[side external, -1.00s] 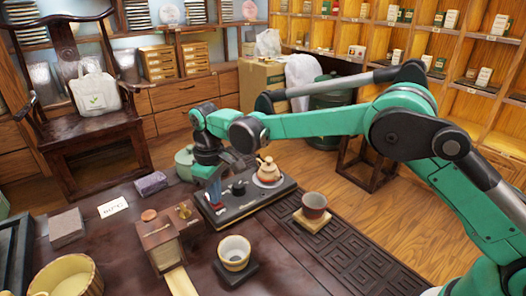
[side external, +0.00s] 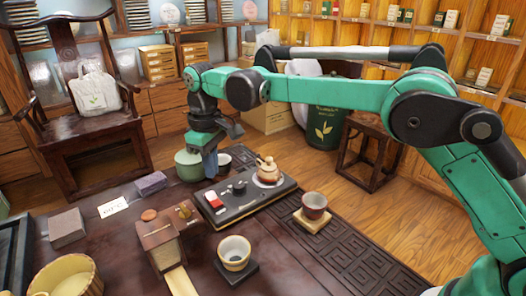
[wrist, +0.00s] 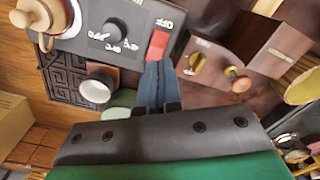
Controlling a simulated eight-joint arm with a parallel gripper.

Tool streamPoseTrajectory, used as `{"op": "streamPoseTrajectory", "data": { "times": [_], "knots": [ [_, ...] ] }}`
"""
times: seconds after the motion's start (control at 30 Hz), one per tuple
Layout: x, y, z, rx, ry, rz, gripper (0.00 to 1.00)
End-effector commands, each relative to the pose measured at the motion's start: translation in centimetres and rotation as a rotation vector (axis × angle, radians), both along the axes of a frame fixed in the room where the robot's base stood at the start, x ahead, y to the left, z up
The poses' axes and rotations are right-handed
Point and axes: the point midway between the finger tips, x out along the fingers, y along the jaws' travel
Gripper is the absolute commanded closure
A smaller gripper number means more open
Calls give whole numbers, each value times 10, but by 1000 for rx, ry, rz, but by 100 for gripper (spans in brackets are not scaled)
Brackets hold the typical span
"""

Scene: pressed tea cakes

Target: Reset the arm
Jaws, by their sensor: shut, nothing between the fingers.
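My gripper (side external: 210,168) hangs above the tabletop near the back edge of the black stove (side external: 243,203), pointing down. Its blue-grey fingers are shut together with nothing between them. In the wrist view the shut fingers (wrist: 156,88) point toward the red switch (wrist: 158,44) on the stove, beside the OFF lettering. The red switch (side external: 214,199) also shows in the side view, clear of the fingers. A black knob (wrist: 115,31) sits on the stove top. A tan teapot (side external: 267,171) stands at the stove's right end.
A green pot (side external: 189,165) and a pale cup (side external: 223,160) stand close behind the stove. A wooden box (side external: 160,243), a cup on a black coaster (side external: 234,252) and a brown cup (side external: 314,205) stand in front and to the right. Space above the table is open.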

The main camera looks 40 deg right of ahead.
Motion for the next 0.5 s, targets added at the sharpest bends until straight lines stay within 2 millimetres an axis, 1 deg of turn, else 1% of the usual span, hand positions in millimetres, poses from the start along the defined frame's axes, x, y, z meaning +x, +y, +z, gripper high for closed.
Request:
{"op": "streamPoseTrajectory", "data": {
  "times": [0.17, 0.27, 0.37, 0.5],
  "knots": [
    [-1, -2, 2, 2, -5, -5, 100],
    [-4, -9, 12, 9, -29, -29, 100],
    [-14, -24, 29, 25, -81, -74, 100],
    [-38, -52, 54, 52, -178, -160, 100]
  ]
}}
